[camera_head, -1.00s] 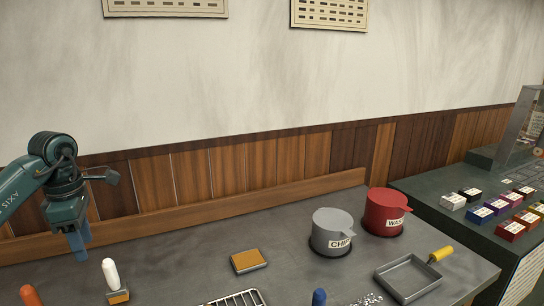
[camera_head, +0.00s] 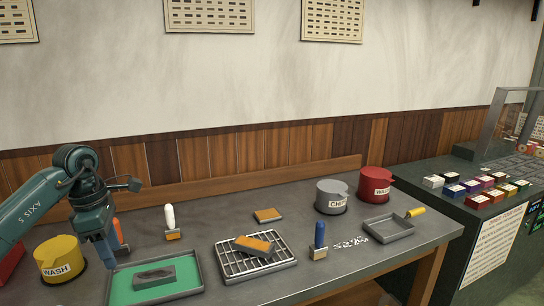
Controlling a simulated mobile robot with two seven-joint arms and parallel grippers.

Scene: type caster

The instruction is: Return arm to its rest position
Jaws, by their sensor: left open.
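My left arm comes in from the left, and its gripper (camera_head: 108,258) points down over the left part of the workbench (camera_head: 330,260). It is near the back left corner of a green-lined tray (camera_head: 122,292). The gripper is open, and I see nothing held in it. Its fingers partly cover an orange-handled tool (camera_head: 118,231) behind. My right gripper is not in view.
A yellow WASH pot (camera_head: 60,258) stands left of the gripper. A dark block (camera_head: 155,276) lies in the green tray. A wire rack (camera_head: 236,266), brushes, a grey CHIPS pot (camera_head: 331,199), a red pot (camera_head: 374,184) and a grey pan (camera_head: 388,229) stand further right.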

